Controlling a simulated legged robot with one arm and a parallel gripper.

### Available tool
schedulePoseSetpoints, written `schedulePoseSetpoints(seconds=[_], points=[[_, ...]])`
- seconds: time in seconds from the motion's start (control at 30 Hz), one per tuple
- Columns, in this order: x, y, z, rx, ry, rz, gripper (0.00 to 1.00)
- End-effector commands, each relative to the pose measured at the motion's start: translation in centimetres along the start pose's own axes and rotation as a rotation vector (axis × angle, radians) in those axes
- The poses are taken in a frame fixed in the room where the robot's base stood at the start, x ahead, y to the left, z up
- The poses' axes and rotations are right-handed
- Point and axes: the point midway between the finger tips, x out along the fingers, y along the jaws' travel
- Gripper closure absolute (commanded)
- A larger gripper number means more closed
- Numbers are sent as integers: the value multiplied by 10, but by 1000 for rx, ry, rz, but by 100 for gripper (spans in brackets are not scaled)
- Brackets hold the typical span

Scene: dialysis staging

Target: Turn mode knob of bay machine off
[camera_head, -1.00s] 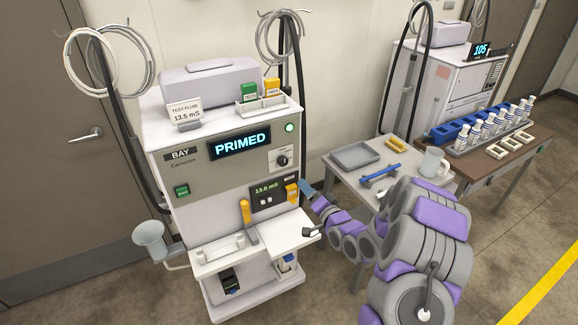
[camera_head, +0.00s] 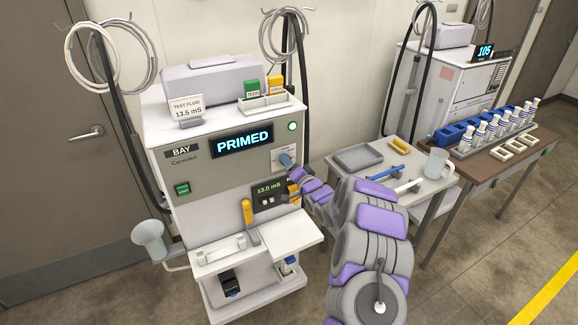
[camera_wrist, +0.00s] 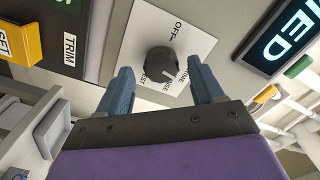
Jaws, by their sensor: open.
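The bay machine (camera_head: 205,160) stands at the left centre, its display (camera_head: 243,142) reading PRIMED. Its mode knob is a dark round dial, hidden behind my gripper in the head view. In the wrist view the mode knob (camera_wrist: 161,61) sits on a white label plate (camera_wrist: 190,40) marked OFF, TEST, PRIME and another partly hidden word. The knob's pale pointer mark faces the lower edge of the picture, away from OFF. My gripper (camera_wrist: 163,78) is open, with its blue fingers on either side of the knob. It also shows at the panel in the head view (camera_head: 286,160). I cannot tell whether the fingers touch the knob.
An orange SET button (camera_wrist: 18,42) and a TRIM label (camera_wrist: 69,48) are close by. A fold-out shelf (camera_head: 290,235) juts out below the panel. A side table (camera_head: 415,180) with a tray (camera_head: 358,157) and a mug (camera_head: 437,163) stands to the right.

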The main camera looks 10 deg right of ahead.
Motion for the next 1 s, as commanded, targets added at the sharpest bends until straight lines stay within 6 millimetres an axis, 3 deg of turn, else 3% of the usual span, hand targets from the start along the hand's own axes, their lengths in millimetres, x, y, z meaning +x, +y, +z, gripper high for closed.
schedulePoseSetpoints(seconds=[0.47,1.0], points=[[10,0,1,1,-1,1,33],[10,1,1,1,-1,3,84]])
